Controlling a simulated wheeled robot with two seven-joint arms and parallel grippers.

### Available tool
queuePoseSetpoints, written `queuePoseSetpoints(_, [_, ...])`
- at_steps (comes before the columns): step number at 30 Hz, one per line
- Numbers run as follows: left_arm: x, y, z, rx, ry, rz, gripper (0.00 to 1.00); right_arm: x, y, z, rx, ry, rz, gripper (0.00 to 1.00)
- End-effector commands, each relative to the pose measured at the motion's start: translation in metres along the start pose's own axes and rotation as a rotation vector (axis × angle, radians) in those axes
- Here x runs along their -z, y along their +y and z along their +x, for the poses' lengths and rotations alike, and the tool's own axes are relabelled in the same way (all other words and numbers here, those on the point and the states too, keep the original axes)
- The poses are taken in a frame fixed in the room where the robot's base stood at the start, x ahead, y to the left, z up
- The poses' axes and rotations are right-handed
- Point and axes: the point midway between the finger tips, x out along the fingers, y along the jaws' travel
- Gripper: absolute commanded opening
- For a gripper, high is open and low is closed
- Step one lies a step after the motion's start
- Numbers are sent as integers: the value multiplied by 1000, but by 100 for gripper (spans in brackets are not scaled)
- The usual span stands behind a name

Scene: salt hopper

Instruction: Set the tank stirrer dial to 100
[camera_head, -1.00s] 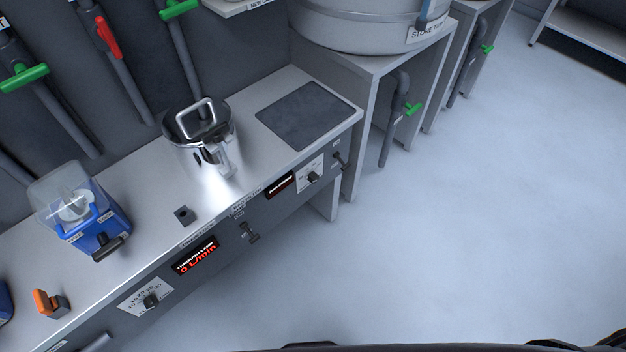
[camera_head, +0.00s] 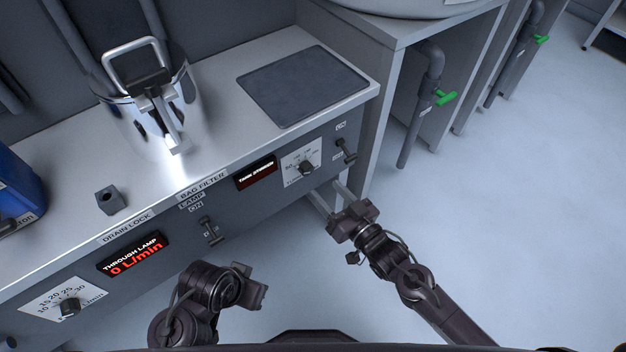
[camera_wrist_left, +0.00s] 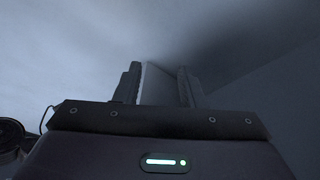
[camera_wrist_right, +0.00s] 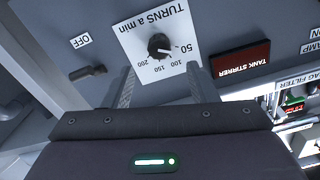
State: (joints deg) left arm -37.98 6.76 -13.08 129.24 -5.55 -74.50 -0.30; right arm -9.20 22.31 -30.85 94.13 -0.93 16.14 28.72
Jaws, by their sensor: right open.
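The tank stirrer dial (camera_head: 306,167) is a small black knob on a white scale plate, on the counter's front panel. In the right wrist view the knob (camera_wrist_right: 158,45) shows upside down, with marks from 50 to 200; it seems to point toward 50, but I cannot tell exactly. My right gripper (camera_head: 345,222) is open and empty, below and right of the dial in the head view. In the right wrist view its fingers (camera_wrist_right: 159,85) are apart, with the dial beyond them.
A dark red tank stirrer display (camera_head: 256,173) is left of the dial. A lever switch (camera_head: 345,150) is close on its right. Another switch (camera_head: 210,230) sits further left. A metal pot (camera_head: 150,115) stands on the counter. Open floor lies to the right.

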Motion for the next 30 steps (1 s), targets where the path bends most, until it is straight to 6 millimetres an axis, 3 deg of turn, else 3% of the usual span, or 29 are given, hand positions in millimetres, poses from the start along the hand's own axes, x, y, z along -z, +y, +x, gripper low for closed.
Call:
queuePoseSetpoints(6, [4,6,6,-12,43,13,36,-1,1,37,-1,1,-1,53])
queuePoseSetpoints(12, [8,11,8,-20,78,22,36,-1,0,61,-1,-1,-1,53])
queuePoseSetpoints(23, [11,12,8,-23,92,24,36,-1,0,67,-2,-3,-1,53])
queuePoseSetpoints(30, [10,12,8,-23,92,24,36,-1,1,67,-2,-3,-1,22])
